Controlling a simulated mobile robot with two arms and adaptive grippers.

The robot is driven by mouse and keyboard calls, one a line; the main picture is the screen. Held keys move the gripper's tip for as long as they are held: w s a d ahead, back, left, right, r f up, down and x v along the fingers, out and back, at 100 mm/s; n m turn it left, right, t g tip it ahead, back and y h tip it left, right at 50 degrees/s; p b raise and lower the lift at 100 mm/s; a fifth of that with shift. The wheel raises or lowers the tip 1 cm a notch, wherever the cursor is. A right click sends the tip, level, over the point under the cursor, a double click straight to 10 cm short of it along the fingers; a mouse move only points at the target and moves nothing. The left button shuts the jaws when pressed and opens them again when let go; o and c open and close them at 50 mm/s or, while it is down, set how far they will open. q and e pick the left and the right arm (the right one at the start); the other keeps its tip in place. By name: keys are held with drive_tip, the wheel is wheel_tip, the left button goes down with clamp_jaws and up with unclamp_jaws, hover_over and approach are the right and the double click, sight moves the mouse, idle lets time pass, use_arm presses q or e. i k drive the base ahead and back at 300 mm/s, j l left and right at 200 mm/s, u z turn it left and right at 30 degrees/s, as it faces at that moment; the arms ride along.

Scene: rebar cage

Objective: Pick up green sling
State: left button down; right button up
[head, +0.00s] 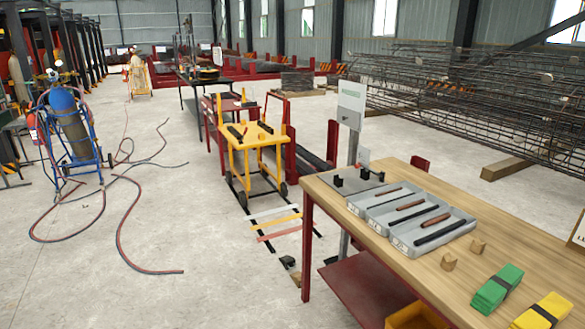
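The green sling (497,289) is a folded bundle with a dark band around its middle. It lies on the wooden workbench (415,184) near the front right in the head view. A similar yellow sling (543,312) lies beside it to the right, cut by the bottom edge of the picture. Neither of my grippers shows in this view.
On the bench, a grey tray (467,226) of tools and small wooden blocks (448,261) lie near the slings. A yellow cart (257,148) stands beyond. Blue and red hoses trail from a gas-cylinder trolley (72,124). The floor (215,240) between is largely open.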

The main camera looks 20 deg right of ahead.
sight(499, 286)
drive_tip(key=i+z, duration=0.4)
drive_tip(key=i+j+z, duration=0.1)
drive_tip(key=i+z, duration=0.15)
drive_tip(key=z, duration=0.15)
drive_tip(key=i+j+z, duration=0.2)
drive_tip(key=z, duration=0.2)
drive_tip(key=i+j+z, duration=0.4)
drive_tip(key=l, duration=0.05)
